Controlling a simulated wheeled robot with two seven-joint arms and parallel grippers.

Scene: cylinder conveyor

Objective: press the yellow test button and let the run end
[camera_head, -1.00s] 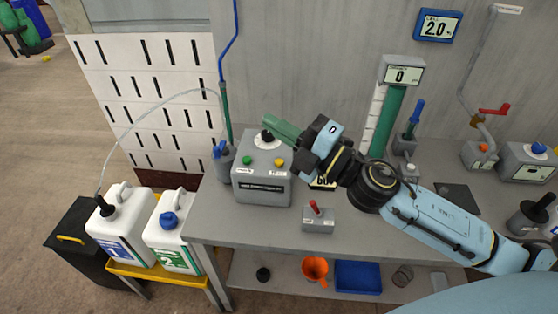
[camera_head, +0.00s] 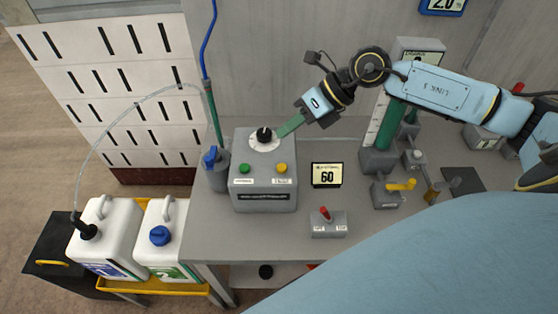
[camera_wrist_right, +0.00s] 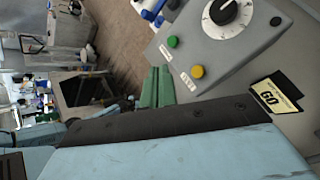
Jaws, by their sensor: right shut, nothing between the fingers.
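The yellow test button (camera_head: 281,168) sits on the sloped front of a grey control box (camera_head: 264,184), right of a green button (camera_head: 245,168). Both buttons also show in the wrist view, the yellow one (camera_wrist_right: 197,72) below the green one (camera_wrist_right: 173,42). My right gripper (camera_head: 280,133) has green fingers shut together with nothing between them. In the head view its tips are just right of the black dial knob (camera_head: 264,135), above the yellow button in the picture. In the wrist view the shut fingers (camera_wrist_right: 157,87) appear apart from the yellow button. My left gripper is out of view.
A red-lever switch (camera_head: 327,222) is in front. A blue-handled valve (camera_head: 215,170) stands close left of the box. White canisters (camera_head: 160,238) sit left of the bench.

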